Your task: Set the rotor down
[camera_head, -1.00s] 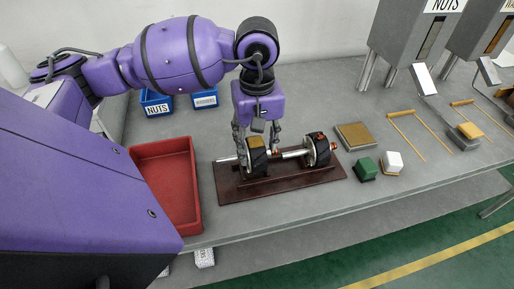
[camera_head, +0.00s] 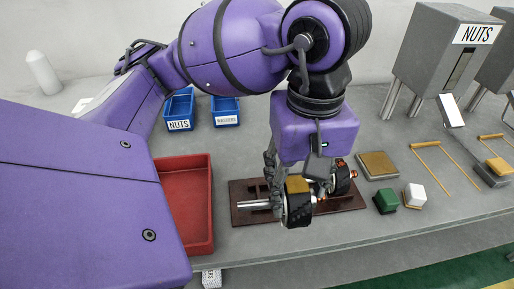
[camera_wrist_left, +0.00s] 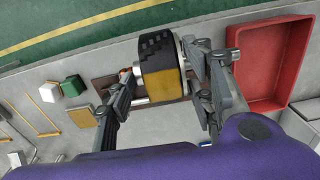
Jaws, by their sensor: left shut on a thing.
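The rotor (camera_head: 298,203) is a black and tan cylinder on a steel shaft. My left gripper (camera_head: 290,180) is shut on it, pointing down over the near part of a dark red board (camera_head: 245,216). In the left wrist view the rotor (camera_wrist_left: 162,70) lies between the two fingers (camera_wrist_left: 165,90). It looks held above the board, but the gap underneath is hidden. My right gripper is not in view.
A red bin (camera_head: 184,245) stands left of the board. Blue bins (camera_head: 179,110) are behind. A green block (camera_head: 386,201), a white block (camera_head: 414,195) and a tan-topped pad (camera_head: 377,165) lie to the right. The bench front edge is close.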

